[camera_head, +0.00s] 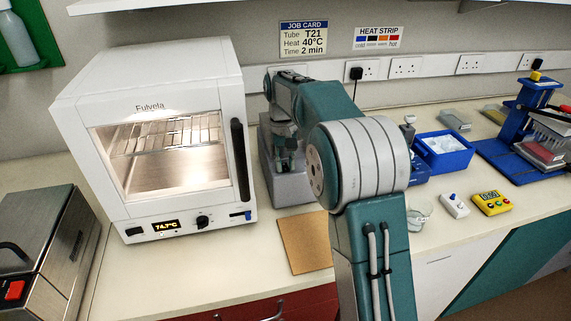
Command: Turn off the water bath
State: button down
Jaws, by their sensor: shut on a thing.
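A stainless steel box (45,235) with a dark handle, probably the water bath, stands at the left edge, partly cut off. A red rocker switch (15,290) is on its front; its on or off position is not clear. My gripper (286,160) points down in front of a grey unit (290,190), right of the white oven and far from the steel box. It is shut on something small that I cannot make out. My arm hides part of the grey unit.
The white oven (150,55), lit inside and showing about 74.7°C, stands between the steel box and my gripper. A brown board (305,242) lies before the grey unit. Right are a blue ice box (443,152), a yellow timer (492,203) and a blue rack (515,165).

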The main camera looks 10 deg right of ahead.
jog(key=shift+g, duration=0.4)
jog(key=shift+f, duration=0.1)
jog(key=c, duration=0.5)
grip_release()
jog(key=shift+w, duration=0.1)
jog(key=shift+r, duration=0.2)
jog(key=shift+v, duration=5.75)
jog(key=shift+w+a, duration=0.1)
